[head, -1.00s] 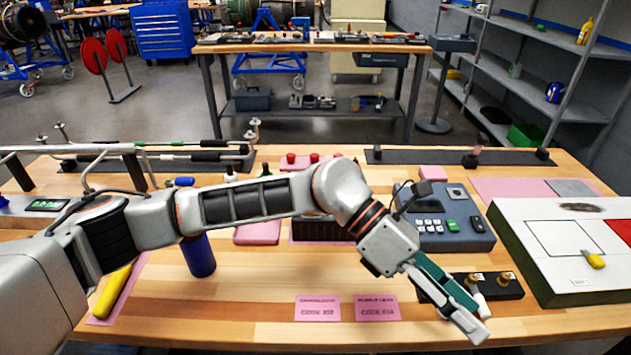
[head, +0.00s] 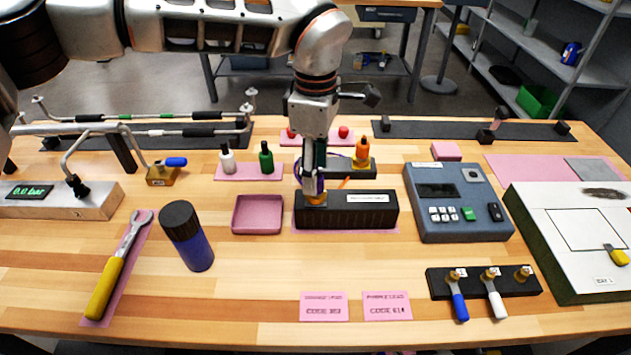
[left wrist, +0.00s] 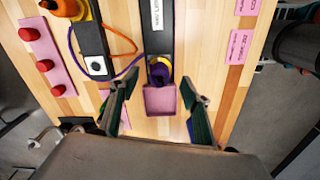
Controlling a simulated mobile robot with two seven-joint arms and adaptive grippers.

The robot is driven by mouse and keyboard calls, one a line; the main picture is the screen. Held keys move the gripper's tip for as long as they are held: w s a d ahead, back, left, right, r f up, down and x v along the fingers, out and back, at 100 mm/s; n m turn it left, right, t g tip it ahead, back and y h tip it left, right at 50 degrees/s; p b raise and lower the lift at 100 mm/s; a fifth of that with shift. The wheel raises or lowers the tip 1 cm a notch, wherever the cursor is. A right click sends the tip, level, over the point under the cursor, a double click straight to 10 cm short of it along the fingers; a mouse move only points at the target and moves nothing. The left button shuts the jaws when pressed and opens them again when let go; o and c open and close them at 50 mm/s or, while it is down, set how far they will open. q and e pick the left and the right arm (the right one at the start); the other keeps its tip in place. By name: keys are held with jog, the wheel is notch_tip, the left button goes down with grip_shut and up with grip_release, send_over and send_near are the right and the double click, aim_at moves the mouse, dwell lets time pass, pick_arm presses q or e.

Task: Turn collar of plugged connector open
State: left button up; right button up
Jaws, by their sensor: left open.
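The black connector box (head: 346,209) has a white label and stands mid-table. A connector with a brass-yellow collar (head: 316,198) and a purple lead sits at its left end. In the left wrist view the collar (left wrist: 158,72) is partly covered by dark purple parts, so how far it is turned cannot be told. My left gripper (head: 312,178) points down over the connector from above. In the left wrist view its two fingers (left wrist: 162,90) are apart, with the collar near the gap between their tips. Contact cannot be told. My right gripper is not in view.
A pink tray (head: 258,214) lies left of the box. An orange plug (head: 362,151) stands on a dark block behind it. The grey keypad unit (head: 457,201) is on the right; a blue bottle (head: 187,235) and wrench (head: 118,265) are left. The front middle holds two pink cards (head: 324,306).

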pick_arm(q)
jog(key=shift+f, duration=2.35)
jog(key=c, duration=1.1)
